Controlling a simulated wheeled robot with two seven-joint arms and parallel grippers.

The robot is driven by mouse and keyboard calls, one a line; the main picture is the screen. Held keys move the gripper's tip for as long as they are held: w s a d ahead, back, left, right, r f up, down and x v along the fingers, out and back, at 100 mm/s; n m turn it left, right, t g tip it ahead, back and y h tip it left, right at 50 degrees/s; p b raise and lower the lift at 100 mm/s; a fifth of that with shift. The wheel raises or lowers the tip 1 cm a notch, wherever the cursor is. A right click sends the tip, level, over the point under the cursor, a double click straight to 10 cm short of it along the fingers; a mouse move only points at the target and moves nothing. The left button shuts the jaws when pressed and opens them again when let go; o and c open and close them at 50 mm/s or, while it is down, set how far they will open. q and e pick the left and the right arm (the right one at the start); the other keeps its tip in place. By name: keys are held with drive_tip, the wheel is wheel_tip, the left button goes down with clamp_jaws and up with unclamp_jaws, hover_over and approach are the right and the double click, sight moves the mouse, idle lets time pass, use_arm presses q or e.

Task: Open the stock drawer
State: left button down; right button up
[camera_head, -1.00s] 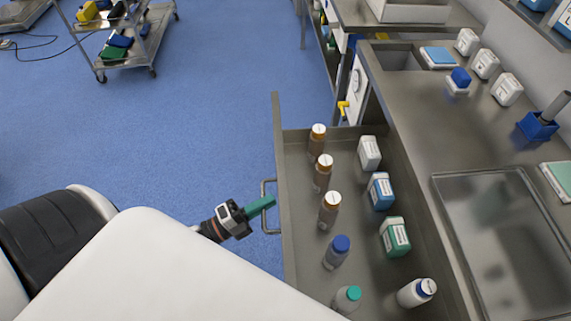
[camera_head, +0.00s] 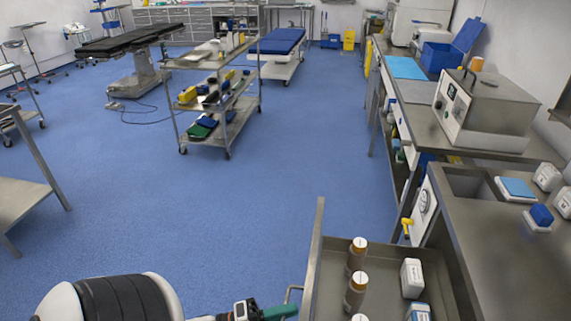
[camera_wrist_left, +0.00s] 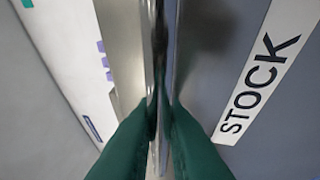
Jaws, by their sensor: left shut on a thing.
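The stock drawer (camera_head: 395,266) stands pulled out from the steel counter at the lower right of the head view. In the left wrist view the green fingers (camera_wrist_left: 159,140) are shut on the upright metal handle (camera_wrist_left: 160,70), beside a white label (camera_wrist_left: 258,75) reading STOCK. My right gripper is not in view.
The steel counter (camera_head: 510,235) runs along the right, with a boxy steel device (camera_head: 485,110) on it. A yellow tap-like part (camera_head: 407,224) sticks out beyond the drawer. A steel trolley (camera_head: 215,105) stands farther off. Blue floor (camera_head: 230,220) left of the drawer is clear.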

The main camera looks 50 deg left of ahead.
use_arm(q)
drive_tip(key=c, duration=1.8)
unclamp_jaws()
drive_tip(key=shift+o, duration=0.2)
drive_tip(key=b+v, duration=0.2)
drive_tip(key=v, duration=1)
drive_tip(key=shift+b, duration=0.35)
